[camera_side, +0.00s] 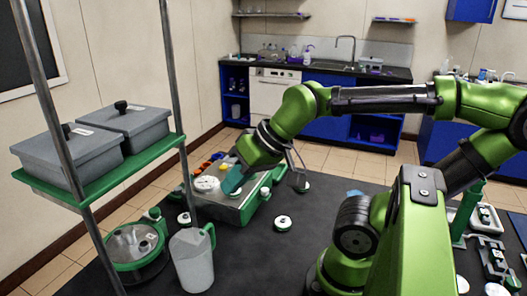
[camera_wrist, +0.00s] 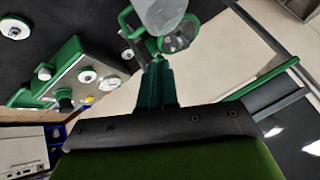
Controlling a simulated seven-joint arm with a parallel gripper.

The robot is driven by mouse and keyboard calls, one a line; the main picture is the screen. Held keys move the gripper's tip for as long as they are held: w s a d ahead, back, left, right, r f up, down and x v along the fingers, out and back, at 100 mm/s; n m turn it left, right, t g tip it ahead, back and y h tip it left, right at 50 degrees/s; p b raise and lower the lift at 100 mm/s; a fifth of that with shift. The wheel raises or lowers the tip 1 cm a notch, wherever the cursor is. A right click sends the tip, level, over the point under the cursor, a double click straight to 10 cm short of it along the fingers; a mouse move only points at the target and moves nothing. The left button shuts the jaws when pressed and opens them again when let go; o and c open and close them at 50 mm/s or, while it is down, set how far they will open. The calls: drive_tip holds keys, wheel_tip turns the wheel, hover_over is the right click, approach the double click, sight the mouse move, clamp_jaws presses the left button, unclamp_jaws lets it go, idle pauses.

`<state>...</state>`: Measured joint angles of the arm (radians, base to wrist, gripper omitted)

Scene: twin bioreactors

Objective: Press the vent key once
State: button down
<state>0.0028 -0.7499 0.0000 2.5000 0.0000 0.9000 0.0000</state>
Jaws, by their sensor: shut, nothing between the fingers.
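The control panel (camera_side: 240,210) is a grey and green box on the dark table in the side view, with a white round dial (camera_side: 206,184) and small coloured keys (camera_side: 205,166) along its far side. I cannot tell which key is the vent key; no label is readable. My gripper (camera_side: 231,184) is shut and empty, its teal fingers over the panel and hiding part of its top. I cannot tell whether they touch it. In the wrist view the shut fingers (camera_wrist: 155,78) lie to the right of the panel (camera_wrist: 70,72), where a yellow key (camera_wrist: 88,99) shows.
A clear jug (camera_side: 192,262) and a round green-rimmed vessel (camera_side: 135,246) stand left of the panel. A rack shelf (camera_side: 105,178) with two grey lidded bins (camera_side: 135,122) rises there on metal posts. A small white-topped disc (camera_side: 283,223) lies right of the panel on open table.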

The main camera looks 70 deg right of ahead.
drive_tip(key=w+d+f+m+g, duration=0.1)
drive_tip(key=w+d+f+m, duration=0.1)
drive_tip(key=d, duration=0.1)
drive_tip(key=m+t+h, duration=0.1)
drive_tip(key=m+t, duration=0.1)
drive_tip(key=t, duration=0.1)
hover_over(226, 167)
wheel_tip(226, 167, down, 4)
drive_tip(key=shift+d+f, duration=0.1)
drive_tip(key=shift+f, duration=0.05)
drive_tip(key=shift+f, duration=4.45)
